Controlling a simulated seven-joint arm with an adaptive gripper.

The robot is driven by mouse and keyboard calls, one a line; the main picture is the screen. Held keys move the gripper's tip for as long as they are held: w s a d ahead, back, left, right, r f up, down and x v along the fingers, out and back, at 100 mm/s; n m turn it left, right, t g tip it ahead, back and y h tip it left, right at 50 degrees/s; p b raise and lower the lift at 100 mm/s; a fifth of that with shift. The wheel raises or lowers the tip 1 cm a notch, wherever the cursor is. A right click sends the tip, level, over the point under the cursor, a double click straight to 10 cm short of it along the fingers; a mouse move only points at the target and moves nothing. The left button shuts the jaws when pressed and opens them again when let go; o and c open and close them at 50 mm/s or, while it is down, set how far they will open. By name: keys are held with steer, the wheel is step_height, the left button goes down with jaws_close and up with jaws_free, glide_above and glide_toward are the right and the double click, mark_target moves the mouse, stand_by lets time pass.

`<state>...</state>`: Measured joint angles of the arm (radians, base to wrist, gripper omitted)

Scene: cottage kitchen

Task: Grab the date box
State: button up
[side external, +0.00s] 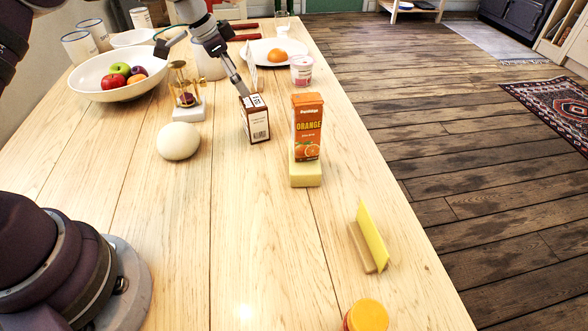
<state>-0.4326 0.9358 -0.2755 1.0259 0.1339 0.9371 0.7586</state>
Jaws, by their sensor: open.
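The date box is most likely the small brown box (256,122) with white label panels, standing upright on the wooden table in the side external view. My gripper (236,78) reaches down from the upper left. A grey finger comes down to the box's top left edge and overlaps it in the picture; I cannot tell whether it touches. The gripper is open and I see nothing held in it. The far side of the box and part of its top are hidden.
An orange juice carton (307,128) stands on a yellow block (305,174) right of the box. A brass-coloured stand (184,85), a pale round ball (178,141) and a fruit bowl (92,78) are left. The table's front middle is clear.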

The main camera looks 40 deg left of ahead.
mark_target(253, 101)
steer(key=x, duration=0.5)
steer(key=shift+d+f, duration=0.25)
steer(key=shift+f, duration=0.05)
steer(key=shift+c, duration=0.4)
steer(key=c, duration=1.2)
steer(key=shift+r, duration=0.1)
steer(key=shift+c, duration=0.2)
